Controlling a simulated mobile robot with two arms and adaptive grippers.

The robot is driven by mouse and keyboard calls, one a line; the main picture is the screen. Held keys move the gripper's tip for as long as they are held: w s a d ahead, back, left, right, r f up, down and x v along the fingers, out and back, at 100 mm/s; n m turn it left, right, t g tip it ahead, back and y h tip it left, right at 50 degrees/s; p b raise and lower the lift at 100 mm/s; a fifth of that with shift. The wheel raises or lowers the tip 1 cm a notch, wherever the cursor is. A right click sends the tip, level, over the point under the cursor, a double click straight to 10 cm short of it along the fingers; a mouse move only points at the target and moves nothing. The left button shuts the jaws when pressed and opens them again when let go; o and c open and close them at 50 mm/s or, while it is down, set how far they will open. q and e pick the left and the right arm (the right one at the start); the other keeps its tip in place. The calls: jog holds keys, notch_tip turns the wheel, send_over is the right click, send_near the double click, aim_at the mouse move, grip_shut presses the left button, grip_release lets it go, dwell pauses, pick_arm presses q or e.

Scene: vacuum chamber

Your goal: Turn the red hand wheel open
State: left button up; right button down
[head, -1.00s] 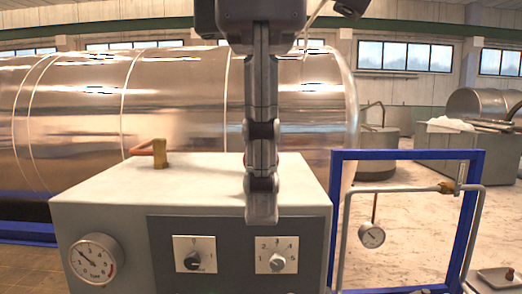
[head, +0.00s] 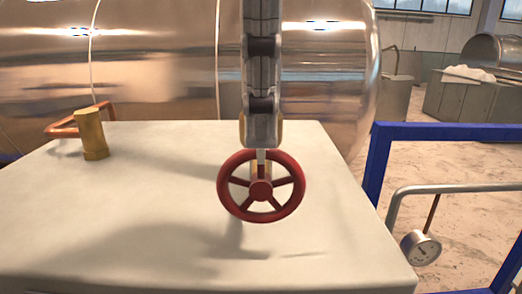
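The red hand wheel (head: 261,188) has several spokes and faces me on top of the pale cabinet, in the middle of the head view. Brass-coloured fitting parts show behind it. My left gripper (head: 262,146) points down from above, and its tip is at the top of the wheel's rim. It is seen edge-on, its fingers in line with each other, so the gap between them is hidden. I cannot tell whether it touches the rim. My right gripper is not in view.
The pale cabinet top (head: 150,215) is mostly bare. A brass valve with an orange handle (head: 92,135) stands at its left. A large shiny cylinder (head: 160,60) lies behind. A blue frame (head: 450,132) and a pipe with a gauge (head: 421,248) are at the right.

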aim_at(261, 222)
pick_arm(q)
jog(key=shift+w+f, duration=0.25)
jog(key=shift+w, duration=0.25)
jog(key=shift+f, duration=0.25)
jog(key=shift+s+f, duration=0.55)
jog(key=shift+f, duration=0.15)
jog(key=f, duration=0.3)
jog(key=shift+w+f, duration=0.35)
jog(key=shift+s+f, duration=0.15)
jog(key=shift+f, duration=0.7)
grip_shut()
